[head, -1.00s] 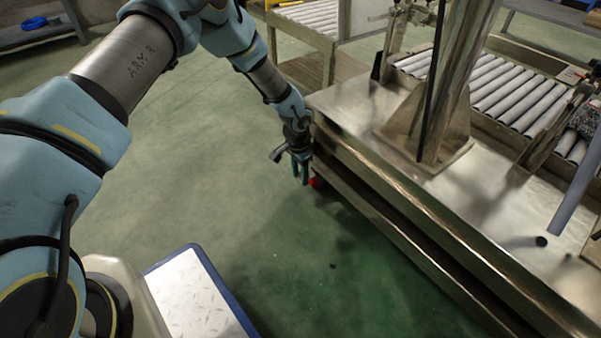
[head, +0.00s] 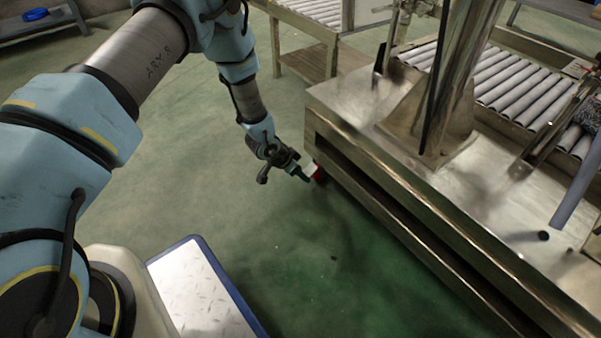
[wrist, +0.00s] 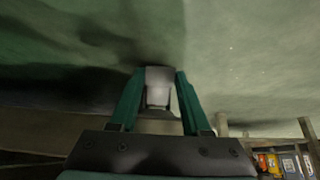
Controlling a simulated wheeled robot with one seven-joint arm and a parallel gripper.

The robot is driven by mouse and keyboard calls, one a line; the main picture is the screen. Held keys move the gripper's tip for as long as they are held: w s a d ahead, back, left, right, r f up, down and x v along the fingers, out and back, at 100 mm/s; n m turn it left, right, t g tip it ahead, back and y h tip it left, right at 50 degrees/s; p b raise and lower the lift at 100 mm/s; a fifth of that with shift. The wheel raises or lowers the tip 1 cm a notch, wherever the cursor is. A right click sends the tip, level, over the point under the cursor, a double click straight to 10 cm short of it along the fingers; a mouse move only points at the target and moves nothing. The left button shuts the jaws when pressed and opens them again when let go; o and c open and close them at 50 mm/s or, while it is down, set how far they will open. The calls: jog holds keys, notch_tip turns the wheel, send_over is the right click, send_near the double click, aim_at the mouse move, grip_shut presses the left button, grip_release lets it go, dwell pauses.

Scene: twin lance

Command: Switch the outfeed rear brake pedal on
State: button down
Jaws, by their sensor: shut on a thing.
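A small pale pedal (head: 310,169) with a red part (head: 319,175) beside it sits low at the near left corner of the steel machine frame. My gripper (head: 304,177) reaches it from the left, tilted, with its green fingers pointing right and down. In the wrist view the pale grey pedal (wrist: 158,90) lies between the two green fingers of my gripper (wrist: 159,82), which is shut on it. The fingers hide part of the pedal in the head view. I cannot tell its exact angle.
The steel frame (head: 400,200) with its post stands right of my gripper. Roller conveyors (head: 505,85) lie behind it, and a roller table (head: 305,35) stands at the back. Green floor (head: 190,190) is clear left of the frame.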

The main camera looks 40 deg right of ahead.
dwell(0.3)
jog(key=shift+c, duration=1.8)
grip_release()
jog(key=shift+r, duration=0.1)
jog(key=p+v, duration=0.5)
jog(key=v, duration=0.5)
jog(key=shift+a+r, duration=0.2)
jog(key=shift+r, duration=0.05)
